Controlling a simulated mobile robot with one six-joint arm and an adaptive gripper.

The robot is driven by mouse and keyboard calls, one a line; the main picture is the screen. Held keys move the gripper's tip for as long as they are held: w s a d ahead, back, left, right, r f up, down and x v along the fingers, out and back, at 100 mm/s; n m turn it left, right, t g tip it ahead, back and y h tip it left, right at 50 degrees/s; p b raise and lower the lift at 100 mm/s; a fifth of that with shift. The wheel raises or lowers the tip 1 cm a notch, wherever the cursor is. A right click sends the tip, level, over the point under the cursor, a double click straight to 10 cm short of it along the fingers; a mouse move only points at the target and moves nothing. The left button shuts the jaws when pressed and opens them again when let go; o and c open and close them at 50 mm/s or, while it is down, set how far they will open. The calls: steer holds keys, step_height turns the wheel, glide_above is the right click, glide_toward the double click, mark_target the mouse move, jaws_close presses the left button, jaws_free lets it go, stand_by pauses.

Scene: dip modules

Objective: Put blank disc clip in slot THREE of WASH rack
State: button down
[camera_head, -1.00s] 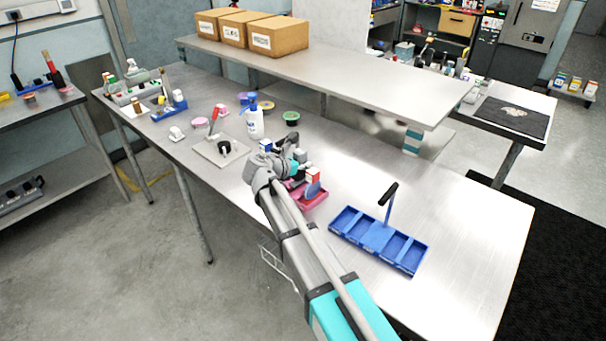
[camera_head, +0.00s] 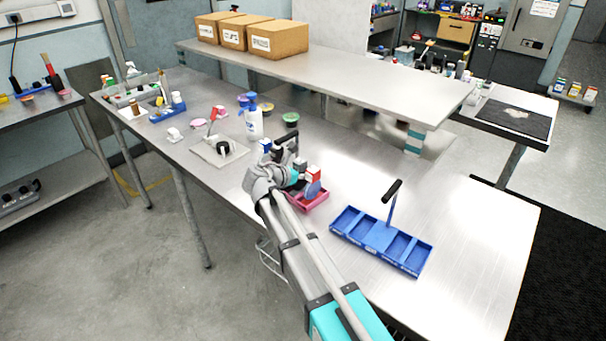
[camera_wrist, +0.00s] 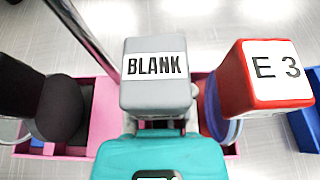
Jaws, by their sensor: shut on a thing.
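The grey clip marked BLANK (camera_wrist: 157,75) stands upright in the middle of the wrist view, over the pink tray (camera_wrist: 104,108). My gripper (camera_head: 299,170) is at this tray in the head view and is shut on the BLANK clip. A teal part of it covers the clip's lower half in the wrist view, so the disc is hidden. The blue rack (camera_head: 381,236), with several slots and an upright handle, stands to the right of the tray in the head view. Its labels are too small to read.
A red and white clip marked E 3 (camera_wrist: 267,75) with a blue disc stands close right of the BLANK clip. Dark rounded shapes fill the wrist view's left. A squeeze bottle (camera_head: 254,122) stands behind my gripper. The table right of the rack is clear.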

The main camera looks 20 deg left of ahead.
steer(key=shift+f, duration=0.1)
steer(key=c, duration=0.5)
jaws_free()
